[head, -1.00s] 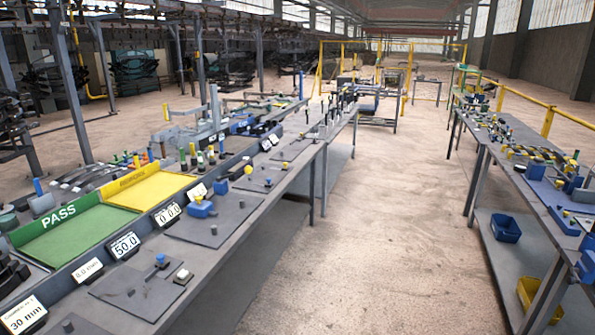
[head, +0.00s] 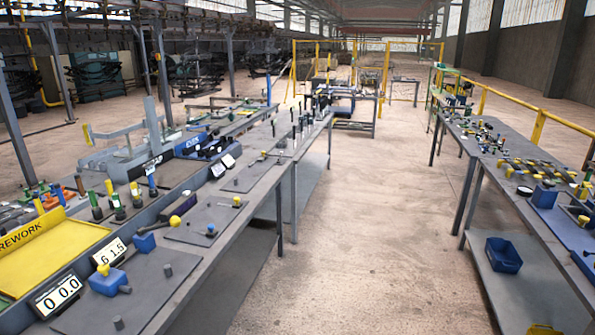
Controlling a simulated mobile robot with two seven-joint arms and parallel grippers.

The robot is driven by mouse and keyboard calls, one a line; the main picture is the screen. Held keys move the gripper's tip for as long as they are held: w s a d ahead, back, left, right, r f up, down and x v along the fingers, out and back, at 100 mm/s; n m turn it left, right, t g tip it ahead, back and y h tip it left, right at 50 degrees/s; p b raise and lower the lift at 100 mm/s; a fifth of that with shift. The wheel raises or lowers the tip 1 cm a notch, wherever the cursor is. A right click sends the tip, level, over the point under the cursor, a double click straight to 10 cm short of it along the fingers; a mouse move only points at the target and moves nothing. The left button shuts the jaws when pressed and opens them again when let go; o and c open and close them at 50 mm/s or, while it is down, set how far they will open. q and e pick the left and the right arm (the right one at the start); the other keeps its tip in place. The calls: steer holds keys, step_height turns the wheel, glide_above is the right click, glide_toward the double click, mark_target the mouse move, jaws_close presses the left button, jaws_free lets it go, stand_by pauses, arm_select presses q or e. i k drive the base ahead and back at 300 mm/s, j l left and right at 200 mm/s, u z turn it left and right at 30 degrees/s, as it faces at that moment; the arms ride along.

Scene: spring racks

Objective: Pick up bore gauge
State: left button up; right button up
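I cannot tell which item is the bore gauge at this size. Several slim upright tools with green, blue and dark handles (head: 111,194) stand on the left bench, behind the yellow tray. More dark upright tools (head: 300,117) stand farther along the same bench, too small to make out. Neither of my grippers is in view.
The left bench (head: 205,262) carries a yellow REWORK tray (head: 62,250), digital displays (head: 58,298) and blue blocks (head: 107,282). The right bench (head: 520,208) holds small parts, with a blue bin (head: 503,255) on its lower shelf. The aisle floor (head: 350,220) between is clear.

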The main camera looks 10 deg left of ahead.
mark_target(148, 170)
steer(key=i+u, duration=0.35)
steer(key=i+l+u, duration=0.5)
steer(key=i+u, duration=0.15)
steer(key=i+l+u, duration=0.2)
steer(key=u, duration=0.2)
steer(key=i+l+u, duration=0.2)
steer(key=u, duration=0.15)
steer(key=i+l+u, duration=0.15)
steer(key=l+u, duration=0.25)
